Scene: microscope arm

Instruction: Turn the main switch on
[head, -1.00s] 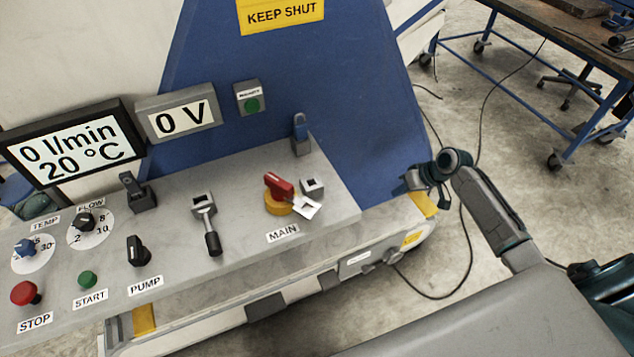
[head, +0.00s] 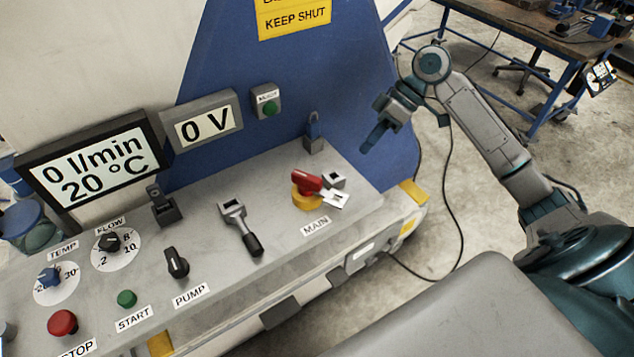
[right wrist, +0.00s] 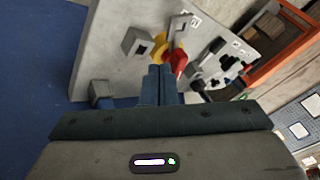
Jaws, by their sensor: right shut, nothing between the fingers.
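The main switch (head: 308,183) is a red handle on a yellow base, at the right end of the grey panel above the MAIN label (head: 316,226). My left gripper is not in view.
A grey lever (head: 240,228) and the pump knob (head: 176,262) are to the left. The display reads 0 V (head: 205,127).

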